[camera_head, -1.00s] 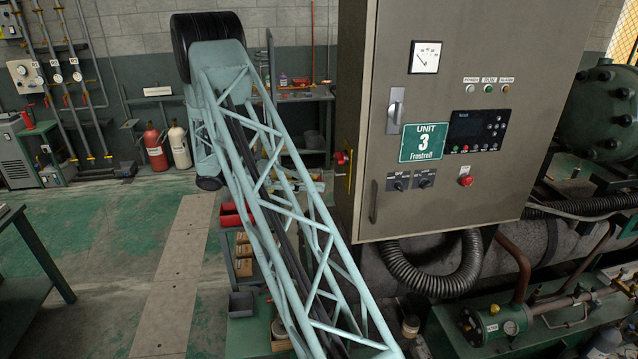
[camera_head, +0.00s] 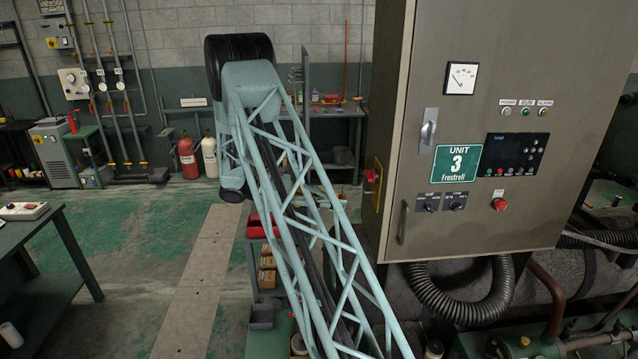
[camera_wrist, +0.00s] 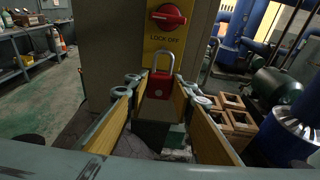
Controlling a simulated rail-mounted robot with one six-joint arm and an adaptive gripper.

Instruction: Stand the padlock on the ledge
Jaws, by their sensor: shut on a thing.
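The red padlock (camera_wrist: 161,87) with its silver shackle upright is between the tips of my gripper (camera_wrist: 163,88) in the wrist view. My gripper is shut on it. The two yellow-padded fingers reach forward on either side. A flat brown surface (camera_wrist: 158,109) shows just below the padlock; I cannot tell whether this is the ledge or whether the padlock touches it. Just above the padlock is a red rotary handle (camera_wrist: 166,15) on a yellow "LOCK OFF" plate (camera_wrist: 163,44). The head view shows this handle (camera_head: 372,175) on the cabinet's left side, but not the padlock or my gripper.
The grey cabinet (camera_head: 480,235) marked Unit 3 fills the right of the head view, with a black corrugated hose (camera_head: 470,308) below. Wooden crates (camera_wrist: 232,112) stand right of my fingers. A green table (camera_head: 40,245) is at left. Open floor (camera_head: 140,230) lies between.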

